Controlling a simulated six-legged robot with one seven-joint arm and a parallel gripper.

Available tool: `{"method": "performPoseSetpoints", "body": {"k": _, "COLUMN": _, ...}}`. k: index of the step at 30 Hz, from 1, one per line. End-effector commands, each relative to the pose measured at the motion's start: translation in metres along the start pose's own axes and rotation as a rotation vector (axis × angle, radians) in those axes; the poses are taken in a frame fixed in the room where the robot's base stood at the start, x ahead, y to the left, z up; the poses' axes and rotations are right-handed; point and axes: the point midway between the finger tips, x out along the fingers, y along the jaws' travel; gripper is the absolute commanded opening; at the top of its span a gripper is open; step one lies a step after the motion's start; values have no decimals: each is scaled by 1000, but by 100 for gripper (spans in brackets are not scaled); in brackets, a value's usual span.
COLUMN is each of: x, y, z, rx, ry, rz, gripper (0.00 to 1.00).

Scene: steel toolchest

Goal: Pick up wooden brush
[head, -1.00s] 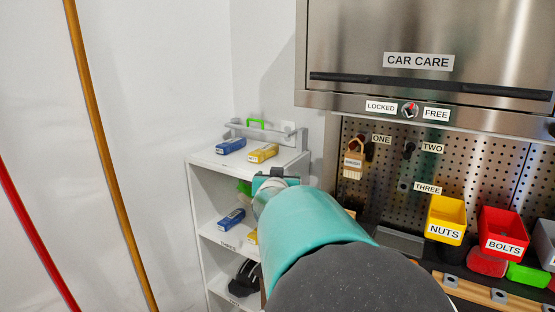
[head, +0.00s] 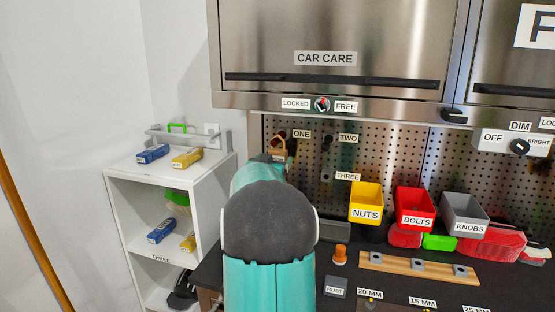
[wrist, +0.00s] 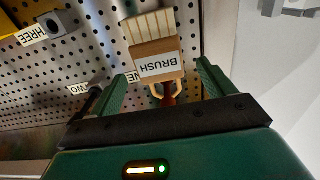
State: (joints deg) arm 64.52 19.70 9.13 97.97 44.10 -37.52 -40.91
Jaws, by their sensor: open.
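The wooden brush (wrist: 157,48) hangs on the pegboard at the hook labelled ONE. In the wrist view it appears upside down, with pale bristles, a white BRUSH label and a looped handle near the reddish hook. In the head view only a small part of the brush (head: 279,144) shows past my arm. My gripper (wrist: 162,74) is open in the wrist view, one green finger to each side of the brush's handle end. I cannot tell whether the brush is between the fingers in depth. No contact shows. My arm hides the gripper in the head view.
Empty hooks TWO (head: 327,143) and THREE (head: 325,177) are to the right. Bins of nuts (head: 366,203), bolts (head: 414,210) and knobs (head: 464,214) line the board above the dark worktop. A white shelf (head: 120,190) with boxes stands left. The steel CAR CARE cabinet (head: 330,85) overhangs.

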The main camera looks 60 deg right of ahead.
Motion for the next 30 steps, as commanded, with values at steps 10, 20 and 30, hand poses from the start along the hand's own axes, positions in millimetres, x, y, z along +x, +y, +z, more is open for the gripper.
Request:
{"method": "performPoseSetpoints", "body": {"k": 10, "x": 45, "y": 1, "z": 2, "rx": 1, "ry": 0, "rz": 1, "gripper": 82}}
{"method": "performPoseSetpoints", "body": {"k": 20, "x": 47, "y": 0, "z": 1, "rx": 0, "ry": 0, "rz": 0, "gripper": 66}}
{"method": "performPoseSetpoints", "body": {"k": 30, "x": 47, "y": 0, "z": 1, "rx": 0, "ry": 1, "rz": 0, "gripper": 32}}
